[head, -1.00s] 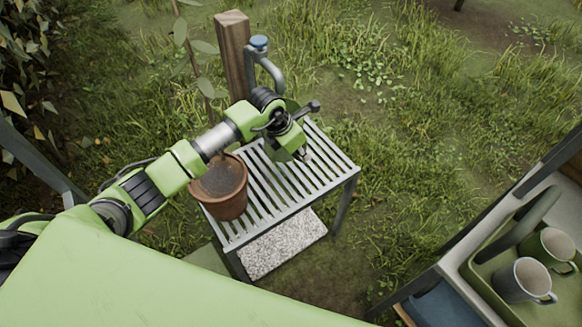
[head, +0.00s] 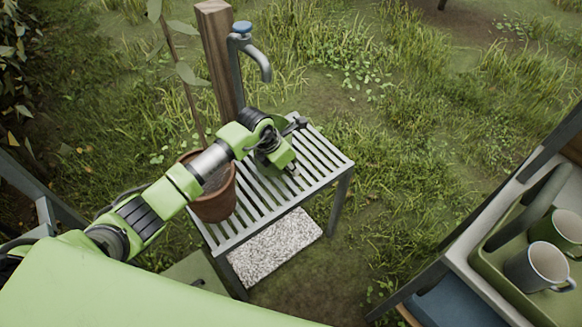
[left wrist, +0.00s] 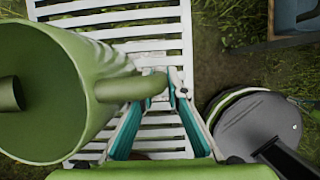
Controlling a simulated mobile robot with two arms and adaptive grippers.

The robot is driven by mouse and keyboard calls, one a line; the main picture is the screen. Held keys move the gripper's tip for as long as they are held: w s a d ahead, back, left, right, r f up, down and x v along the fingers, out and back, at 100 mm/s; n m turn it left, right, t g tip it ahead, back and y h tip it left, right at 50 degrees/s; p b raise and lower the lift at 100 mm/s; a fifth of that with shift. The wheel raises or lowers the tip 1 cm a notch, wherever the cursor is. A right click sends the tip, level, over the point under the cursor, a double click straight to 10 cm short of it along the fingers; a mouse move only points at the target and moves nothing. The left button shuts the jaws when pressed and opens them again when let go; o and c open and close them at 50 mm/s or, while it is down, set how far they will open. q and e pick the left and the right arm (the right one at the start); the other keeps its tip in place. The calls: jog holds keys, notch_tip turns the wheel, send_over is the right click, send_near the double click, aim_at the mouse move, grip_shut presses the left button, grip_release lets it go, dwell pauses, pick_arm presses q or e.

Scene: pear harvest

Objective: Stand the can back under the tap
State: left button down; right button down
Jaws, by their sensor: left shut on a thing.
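The green can (left wrist: 50,95) fills the left side of the left wrist view, with its handle (left wrist: 128,88) reaching right to my left gripper (left wrist: 165,92). The fingers are shut on that handle, above the white slats. In the head view my left gripper (head: 287,168) is low over the slatted table (head: 322,162), and the arm hides most of the can. I cannot tell whether the can's base touches the slats. The tap (head: 262,62), with a blue knob, stands on the far side, behind and left of the gripper. My right gripper is not in view.
A pale slab (head: 275,247) lies below. At right, a green tray (head: 488,262) holds mugs. The table's right part is clear.

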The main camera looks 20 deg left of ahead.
pick_arm(q)
jog(key=c, duration=2.4)
grip_release()
jog(key=shift+f, duration=0.2)
jog(key=o, duration=0.4)
jog(key=shift+r, duration=0.15)
jog(key=shift+r, duration=0.25)
jog(key=p+v, duration=1)
jog(key=v, duration=0.1)
jog(key=shift+s+a+r+p, duration=0.15)
jog(key=shift+s+r+p, duration=0.05)
jog(key=shift+r+p, duration=0.15)
